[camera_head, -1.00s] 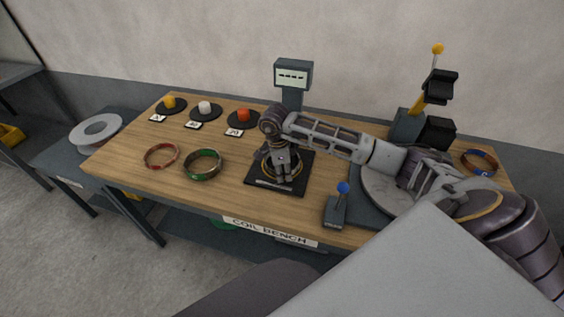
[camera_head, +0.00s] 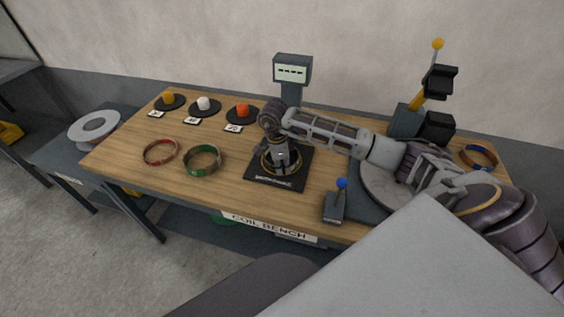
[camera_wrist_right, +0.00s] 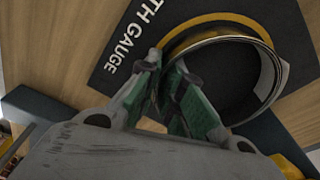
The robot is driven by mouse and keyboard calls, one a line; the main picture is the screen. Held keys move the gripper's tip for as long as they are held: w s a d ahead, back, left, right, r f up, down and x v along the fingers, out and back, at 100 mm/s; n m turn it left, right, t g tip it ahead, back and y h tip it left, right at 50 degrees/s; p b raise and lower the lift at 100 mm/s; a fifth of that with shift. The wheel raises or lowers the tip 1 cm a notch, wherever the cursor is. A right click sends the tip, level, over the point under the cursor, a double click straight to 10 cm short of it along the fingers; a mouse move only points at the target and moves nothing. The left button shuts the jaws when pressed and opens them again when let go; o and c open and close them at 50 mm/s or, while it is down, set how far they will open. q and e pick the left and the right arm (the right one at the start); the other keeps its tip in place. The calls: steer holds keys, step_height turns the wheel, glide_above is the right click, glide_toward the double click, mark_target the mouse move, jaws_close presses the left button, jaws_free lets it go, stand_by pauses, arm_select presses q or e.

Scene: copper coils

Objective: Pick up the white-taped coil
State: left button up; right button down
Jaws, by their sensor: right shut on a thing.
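The white-taped coil (camera_wrist_right: 272,88) is a thin metal ring with a pale tape patch at its right side in the right wrist view. It sits at the black gauge plate (camera_head: 257,176), partly hidden by my gripper in the head view. My right gripper (camera_head: 281,167) points down over the plate. Whether the coil touches the plate is hard to tell. My left gripper is not in view.
A red-taped coil (camera_head: 145,153) and a green-taped coil (camera_head: 219,162) lie left of the plate. A blue-taped coil (camera_head: 492,157) lies at far right. A display post (camera_head: 292,73) stands behind, and a blue-knobbed lever (camera_head: 334,209) at the front right.

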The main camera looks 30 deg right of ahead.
steer(key=shift+r, duration=1.1)
steer(key=shift+w+r, duration=0.1)
steer(key=shift+r, duration=0.35)
steer(key=shift+s+a+r, duration=0.15)
steer(key=shift+s+r, duration=0.05)
steer(key=shift+r, duration=0.05)
steer(key=s+a, duration=0.3)
steer(key=a, duration=0.1)
steer(key=s+a+b, duration=0.1)
steer(key=s+a, duration=0.6)
steer(key=a, duration=0.1)
steer(key=shift+s+a+b, duration=0.15)
steer(key=shift+s+b, duration=0.05)
steer(key=shift+b, duration=0.1)
steer(key=shift+s+a, duration=0.5)
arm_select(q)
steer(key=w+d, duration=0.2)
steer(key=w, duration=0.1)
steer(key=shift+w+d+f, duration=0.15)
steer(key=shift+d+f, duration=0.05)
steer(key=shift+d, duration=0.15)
